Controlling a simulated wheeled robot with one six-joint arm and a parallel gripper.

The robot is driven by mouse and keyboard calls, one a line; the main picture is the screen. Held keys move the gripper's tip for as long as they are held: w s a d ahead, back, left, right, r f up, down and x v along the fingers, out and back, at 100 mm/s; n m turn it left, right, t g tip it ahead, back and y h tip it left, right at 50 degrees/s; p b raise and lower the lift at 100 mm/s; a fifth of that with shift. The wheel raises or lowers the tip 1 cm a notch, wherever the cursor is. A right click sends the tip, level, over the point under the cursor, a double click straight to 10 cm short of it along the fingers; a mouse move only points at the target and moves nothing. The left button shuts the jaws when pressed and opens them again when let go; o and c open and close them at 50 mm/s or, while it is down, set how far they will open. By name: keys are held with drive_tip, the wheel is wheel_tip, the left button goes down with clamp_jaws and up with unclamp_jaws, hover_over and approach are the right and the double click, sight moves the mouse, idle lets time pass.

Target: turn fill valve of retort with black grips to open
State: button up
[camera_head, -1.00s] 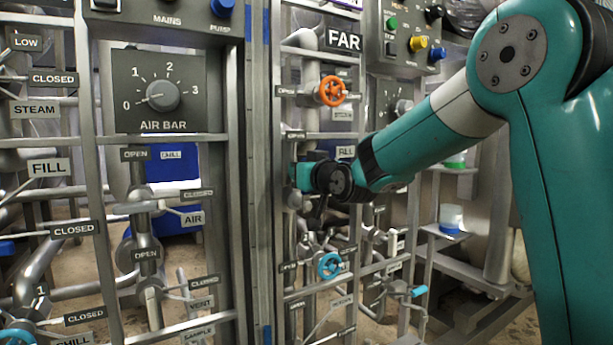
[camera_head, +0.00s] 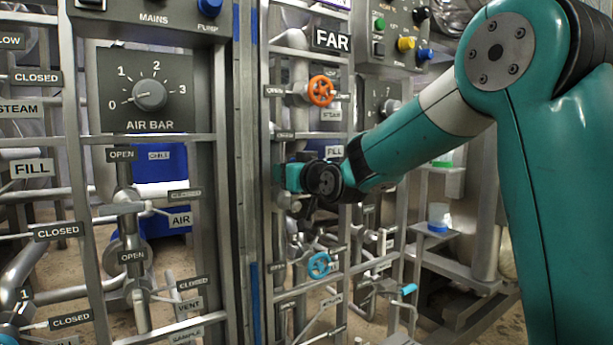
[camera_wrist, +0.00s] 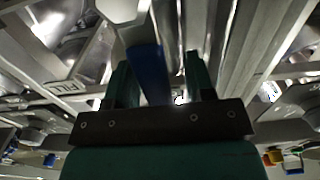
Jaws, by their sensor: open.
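In the head view my arm reaches into the pipework of the panel marked FAR, and its wrist (camera_head: 325,179) is just below a FILL label (camera_head: 333,151). In the wrist view my gripper (camera_wrist: 157,78) is open, with one green finger on each side of a blue lever grip (camera_wrist: 147,73). The grip lies between the fingers, closer to the left one; I cannot tell whether it touches. A pale metal fitting (camera_wrist: 121,9) is at its far end. An inverted FILL label (camera_wrist: 68,88) is to the left. No black grip shows clearly.
An orange handwheel (camera_head: 321,90) is above my wrist and a light blue one (camera_head: 319,265) below it. Metal frame bars and pipes crowd both sides. Another panel with an AIR BAR dial (camera_head: 150,95) and its own FILL label (camera_head: 32,168) stands at the left.

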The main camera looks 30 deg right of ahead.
drive_tip(key=s, duration=1.7)
drive_tip(key=shift+d, duration=0.3)
idle(0.4)
